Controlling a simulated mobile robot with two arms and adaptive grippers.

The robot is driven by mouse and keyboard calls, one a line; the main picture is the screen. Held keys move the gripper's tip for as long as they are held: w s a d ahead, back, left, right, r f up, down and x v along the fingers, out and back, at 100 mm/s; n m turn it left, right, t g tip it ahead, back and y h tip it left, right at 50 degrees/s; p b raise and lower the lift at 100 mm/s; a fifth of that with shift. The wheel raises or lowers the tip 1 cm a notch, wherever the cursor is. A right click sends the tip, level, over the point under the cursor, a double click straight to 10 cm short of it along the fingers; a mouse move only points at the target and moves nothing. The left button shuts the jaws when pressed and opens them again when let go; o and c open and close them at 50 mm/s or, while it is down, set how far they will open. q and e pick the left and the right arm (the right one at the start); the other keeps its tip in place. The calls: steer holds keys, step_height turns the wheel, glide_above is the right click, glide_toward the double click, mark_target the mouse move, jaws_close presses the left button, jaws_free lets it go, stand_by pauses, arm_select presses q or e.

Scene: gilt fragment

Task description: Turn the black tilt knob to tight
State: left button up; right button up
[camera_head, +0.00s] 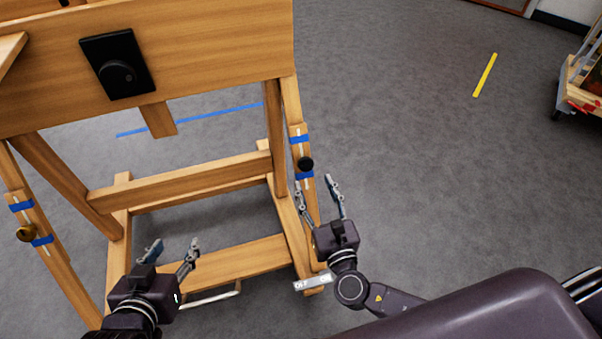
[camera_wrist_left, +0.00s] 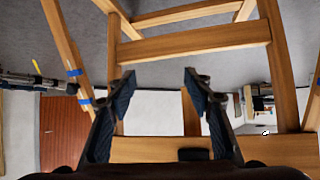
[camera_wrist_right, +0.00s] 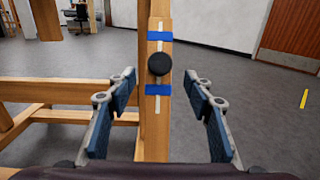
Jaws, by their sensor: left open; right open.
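A round black knob (camera_head: 306,163) sits on the slotted wooden strut at the easel's right side, between two blue tape bands. It also shows in the right wrist view (camera_wrist_right: 159,64), centred ahead of the fingers. My right gripper (camera_head: 314,182) is open and empty just in front of and below this knob, apparently not touching it. My left gripper (camera_head: 175,243) is open and empty low before the easel. A brass-coloured knob (camera_head: 26,233) sits on the left strut. A larger black dial on a black plate (camera_head: 117,66) is on the upper board.
The wooden easel frame (camera_head: 190,178) fills the left and middle, with crossbars and legs near both arms. A white bar marked OFF (camera_head: 313,283) is low beside my right gripper. A wheeled cart (camera_head: 585,85) stands far right.

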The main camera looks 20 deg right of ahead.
mark_target(307, 168)
steer(key=w, duration=0.5)
steer(key=shift+w+b, duration=0.25)
steer(key=shift+b, duration=0.15)
steer(key=shift+w, duration=0.55)
arm_select(q)
steer(key=w+r, duration=0.1)
steer(key=w+d+r+t, duration=0.1)
steer(key=r, duration=0.1)
steer(key=w+r+t, duration=0.1)
steer(key=shift+w+d+r+h, duration=0.1)
steer(key=shift+d+r+h, duration=0.1)
steer(key=shift+d+h, duration=0.1)
arm_select(e)
steer(key=c, duration=1.2)
steer(key=shift+o, duration=0.2)
steer(key=shift+m, duration=0.3)
